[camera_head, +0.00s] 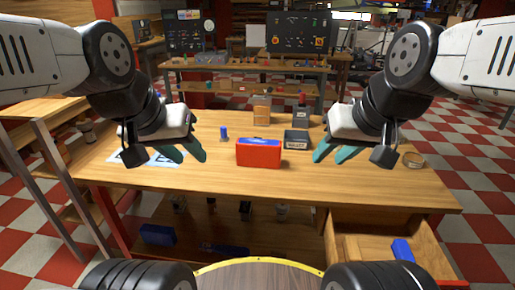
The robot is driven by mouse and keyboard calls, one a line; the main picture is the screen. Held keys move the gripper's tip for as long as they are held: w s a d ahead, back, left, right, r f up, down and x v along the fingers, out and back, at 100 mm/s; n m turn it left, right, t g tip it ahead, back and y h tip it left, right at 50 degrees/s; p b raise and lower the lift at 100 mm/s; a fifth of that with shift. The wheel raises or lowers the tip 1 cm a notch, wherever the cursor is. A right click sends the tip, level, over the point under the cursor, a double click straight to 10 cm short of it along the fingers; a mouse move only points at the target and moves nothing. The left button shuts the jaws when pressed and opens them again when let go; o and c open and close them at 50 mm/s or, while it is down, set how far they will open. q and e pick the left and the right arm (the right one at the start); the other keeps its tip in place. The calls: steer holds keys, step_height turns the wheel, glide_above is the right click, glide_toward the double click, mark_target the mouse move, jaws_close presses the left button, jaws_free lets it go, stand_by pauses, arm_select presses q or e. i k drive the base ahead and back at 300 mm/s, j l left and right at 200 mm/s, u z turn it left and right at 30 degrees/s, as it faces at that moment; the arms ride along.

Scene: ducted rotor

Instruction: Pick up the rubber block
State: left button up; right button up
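My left gripper (192,159) hangs over the left part of the wooden table, its teal fingers apart with nothing between them. My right gripper (329,160) hangs over the table right of the middle, also with its fingers apart and empty. A dark grey block with a pale label (296,139) lies on the table just left of the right gripper. The label is too small to read surely, so I cannot tell whether this is the rubber block. A red box with a blue top (258,153) stands at the table's middle, between the grippers.
A wooden block (262,110), a small blue item (223,133) and a dark bottle-like item (301,108) stand farther back. A tape-like ring (413,160) lies right. An open drawer (375,255) holding a blue object (402,250) juts out front right. The front tabletop is clear.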

mark_target(401, 249)
steer(key=z, duration=1.65)
steer(key=i+l+u, duration=0.2)
steer(key=u, duration=0.15)
steer(key=i+l+u, duration=0.15)
steer(key=l+u, duration=0.2)
steer(key=l, duration=0.1)
